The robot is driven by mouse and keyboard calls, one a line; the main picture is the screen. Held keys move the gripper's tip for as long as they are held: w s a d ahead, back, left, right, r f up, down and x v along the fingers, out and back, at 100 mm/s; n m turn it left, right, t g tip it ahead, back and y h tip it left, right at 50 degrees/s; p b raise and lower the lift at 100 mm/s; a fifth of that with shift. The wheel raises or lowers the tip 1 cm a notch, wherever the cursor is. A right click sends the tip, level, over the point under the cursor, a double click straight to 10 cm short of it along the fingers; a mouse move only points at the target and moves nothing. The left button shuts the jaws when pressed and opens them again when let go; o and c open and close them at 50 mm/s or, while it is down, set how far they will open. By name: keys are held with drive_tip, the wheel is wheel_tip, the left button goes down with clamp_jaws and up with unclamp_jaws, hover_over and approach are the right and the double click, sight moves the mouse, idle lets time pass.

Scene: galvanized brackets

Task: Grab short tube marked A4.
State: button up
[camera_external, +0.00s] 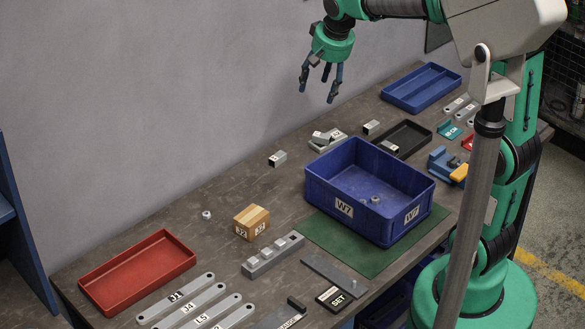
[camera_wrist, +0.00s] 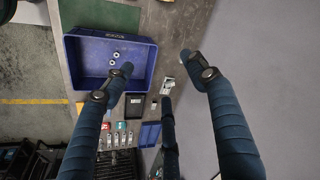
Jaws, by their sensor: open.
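Several short grey square tubes with small white labels lie on the bench in the external view. One tube (camera_external: 278,158) lies alone near the wall edge, and another tube (camera_external: 371,127) lies behind the black tray. One more rests on a flat grey part (camera_external: 327,142), and one (camera_external: 390,147) lies in the black tray. Their labels are too small to read, so I cannot tell which is A4. My gripper (camera_external: 318,92) hangs high above the bench, fingers spread and empty. In the wrist view its fingers (camera_wrist: 156,72) are apart, with small grey parts (camera_wrist: 167,86) below.
A deep blue bin (camera_external: 330,195) marked W7 stands on a green mat (camera_external: 325,235), with nuts inside. A black tray (camera_external: 414,132), a blue divided tray (camera_external: 437,83), a red tray (camera_external: 130,278) and a wooden block (camera_external: 251,222) also stand on the bench.

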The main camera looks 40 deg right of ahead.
drive_tip(key=w+d+f+m+g+p, duration=0.1)
drive_tip(key=w+d+f+m+p, duration=0.25)
drive_tip(key=w, duration=0.85)
drive_tip(key=m+g+p, duration=0.2)
drive_tip(key=m, duration=0.4)
hover_over(280, 157)
wheel_tip(280, 157, down, 29)
drive_tip(key=shift+w, duration=0.15)
drive_tip(key=shift+f, duration=0.1)
drive_tip(key=shift+f, duration=4.25)
drive_tip(key=shift+f, duration=0.1)
drive_tip(key=shift+f, duration=2.5)
